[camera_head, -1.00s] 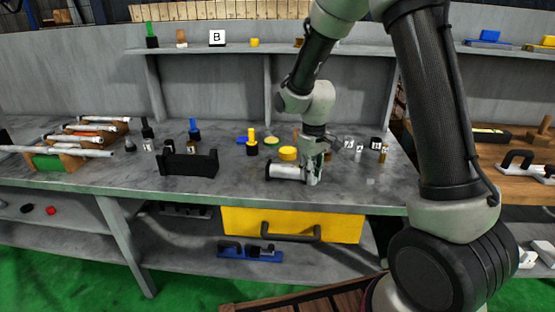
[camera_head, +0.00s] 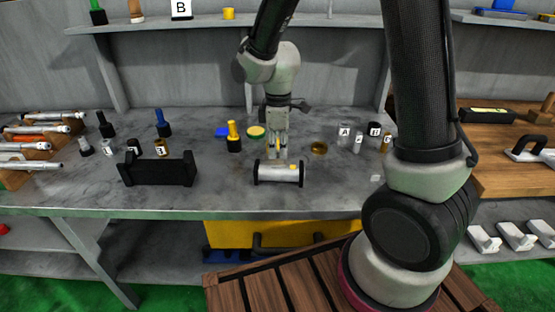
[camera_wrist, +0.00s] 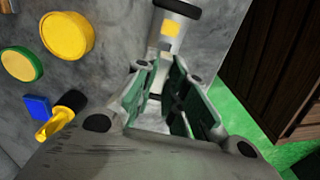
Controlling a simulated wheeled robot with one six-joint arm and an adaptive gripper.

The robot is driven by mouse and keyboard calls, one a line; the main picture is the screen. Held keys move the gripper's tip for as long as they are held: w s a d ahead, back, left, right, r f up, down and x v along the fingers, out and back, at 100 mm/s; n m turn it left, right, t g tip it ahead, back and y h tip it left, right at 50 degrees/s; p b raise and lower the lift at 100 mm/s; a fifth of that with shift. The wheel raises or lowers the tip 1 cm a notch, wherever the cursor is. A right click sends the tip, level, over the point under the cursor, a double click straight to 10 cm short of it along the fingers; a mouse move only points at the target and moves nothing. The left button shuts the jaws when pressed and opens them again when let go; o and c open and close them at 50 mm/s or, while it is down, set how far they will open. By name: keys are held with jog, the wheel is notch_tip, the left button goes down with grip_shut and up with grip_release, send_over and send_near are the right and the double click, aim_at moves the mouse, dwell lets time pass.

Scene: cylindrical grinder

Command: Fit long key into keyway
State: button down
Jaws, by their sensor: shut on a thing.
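A short silver shaft with black end pieces (camera_head: 265,174) lies on the grey bench, a yellow patch on its upper right side; it also shows at the top of the wrist view (camera_wrist: 178,10). My gripper (camera_head: 278,154) points down just behind and above the shaft's middle. Its green-padded fingers (camera_wrist: 172,98) are shut on a thin thing. A yellowish sliver shows between the fingers in the head view, likely the long key (camera_head: 278,145); the fingers hide most of it. I cannot tell whether it touches the shaft. The keyway is not clear to see.
A black cradle (camera_head: 158,171) stands left of the shaft. A yellow-handled tool (camera_head: 234,137) and a yellow-green disc (camera_head: 257,132) are close behind on the left. The bench front is clear.

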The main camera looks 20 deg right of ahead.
aim_at(279, 170)
jog(key=shift+f, duration=1.95)
jog(key=shift+f, duration=0.15)
jog(key=shift+s+f, duration=0.1)
jog(key=shift+s+f, duration=0.25)
jog(key=shift+f, duration=0.1)
jog(key=c, duration=1.6)
grip_release()
jog(key=shift+o, duration=0.7)
jog(key=shift+w+f, duration=0.1)
jog(key=shift+f, duration=0.1)
jog(key=shift+w, duration=0.1)
jog(key=shift+r, duration=0.1)
